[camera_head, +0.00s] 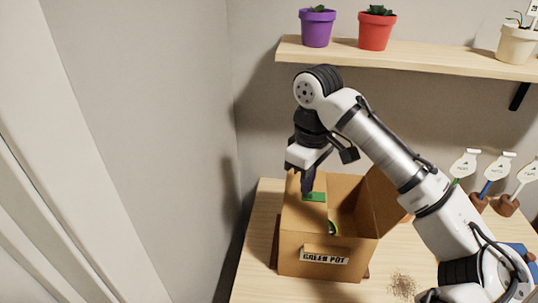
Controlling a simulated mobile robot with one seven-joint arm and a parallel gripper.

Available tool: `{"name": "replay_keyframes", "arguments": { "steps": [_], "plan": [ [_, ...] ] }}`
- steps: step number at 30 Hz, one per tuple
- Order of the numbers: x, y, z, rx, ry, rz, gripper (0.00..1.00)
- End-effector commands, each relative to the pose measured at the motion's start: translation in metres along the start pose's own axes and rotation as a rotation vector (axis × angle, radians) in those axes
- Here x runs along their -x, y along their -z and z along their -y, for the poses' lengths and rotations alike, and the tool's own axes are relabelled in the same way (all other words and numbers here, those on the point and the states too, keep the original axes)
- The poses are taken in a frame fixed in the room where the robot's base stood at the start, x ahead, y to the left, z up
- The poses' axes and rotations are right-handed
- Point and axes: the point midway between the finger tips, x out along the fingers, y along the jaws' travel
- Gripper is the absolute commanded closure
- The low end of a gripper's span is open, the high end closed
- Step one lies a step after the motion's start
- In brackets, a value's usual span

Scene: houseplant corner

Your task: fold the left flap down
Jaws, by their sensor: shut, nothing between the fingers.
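An open cardboard box (312,266) labelled "GREEN POT" stands on the table. Its left flap (302,218) appears as a panel slanting inward over the left part of the opening, with a green patch on it. The right flap (387,208) stands up and leans outward. Something green (333,228) shows inside the box; most of it is hidden. My gripper (307,189) points down, shut and empty, at the left flap's upper part. I cannot tell whether its tips touch the flap.
Above, a shelf (430,57) holds a purple pot (317,29), a red pot (376,31) and a cream pot (516,44). Brown pots with labels (508,205) stand right of the box. Loose soil (402,285) lies on the wooden table (251,270) at front right.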

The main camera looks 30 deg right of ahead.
Motion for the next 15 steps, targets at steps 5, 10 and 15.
{"name": "replay_keyframes", "arguments": {
  "steps": [5,10,15],
  "plan": [
    [0.001,0.000,0.000,0.000,0.000,0.000,1.00],
    [0.010,0.000,0.000,0.000,0.000,0.000,1.00],
    [0.023,0.000,0.000,0.000,0.001,0.000,1.00]
  ]
}}
